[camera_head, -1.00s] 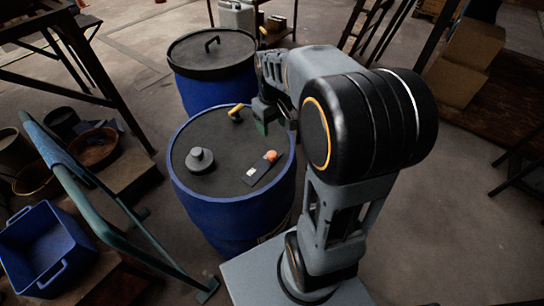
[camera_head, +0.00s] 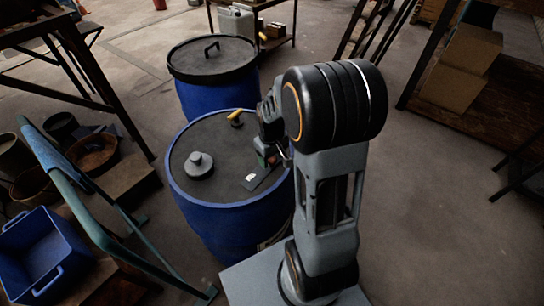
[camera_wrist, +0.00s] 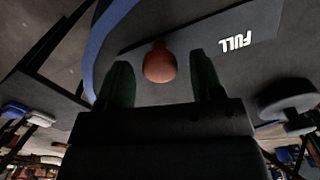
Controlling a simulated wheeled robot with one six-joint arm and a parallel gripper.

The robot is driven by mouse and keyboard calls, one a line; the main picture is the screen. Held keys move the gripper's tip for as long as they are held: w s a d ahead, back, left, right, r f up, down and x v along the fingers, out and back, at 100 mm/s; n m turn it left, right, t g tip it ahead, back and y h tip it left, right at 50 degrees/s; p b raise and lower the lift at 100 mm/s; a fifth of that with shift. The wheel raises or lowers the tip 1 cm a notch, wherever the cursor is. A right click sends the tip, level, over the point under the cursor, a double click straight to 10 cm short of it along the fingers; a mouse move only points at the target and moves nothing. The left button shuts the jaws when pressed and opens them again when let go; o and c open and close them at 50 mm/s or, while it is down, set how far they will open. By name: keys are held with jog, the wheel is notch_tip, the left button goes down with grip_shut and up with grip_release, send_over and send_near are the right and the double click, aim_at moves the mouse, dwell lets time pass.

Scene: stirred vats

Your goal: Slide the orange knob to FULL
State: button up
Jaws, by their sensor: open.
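The orange knob (camera_wrist: 159,64) shows in the wrist view at one end of a dark slider plate (camera_wrist: 205,38). The white FULL label (camera_wrist: 234,38) is on the plate to the right of the knob. My gripper (camera_wrist: 163,75) is open, with one green finger on each side of the knob; I cannot tell whether they touch it. The plate's label end (camera_head: 250,177) stays visible there.
A grey round knob (camera_head: 199,165) stands left on the lid, and a yellow handle (camera_head: 236,117) stands at its back. A second blue vat (camera_head: 215,91) is behind. A blue-green rail (camera_head: 105,231) and a blue bin (camera_head: 44,252) are at left.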

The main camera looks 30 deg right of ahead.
jog(key=shift+c, duration=0.3)
grip_shut()
dwell(0.3)
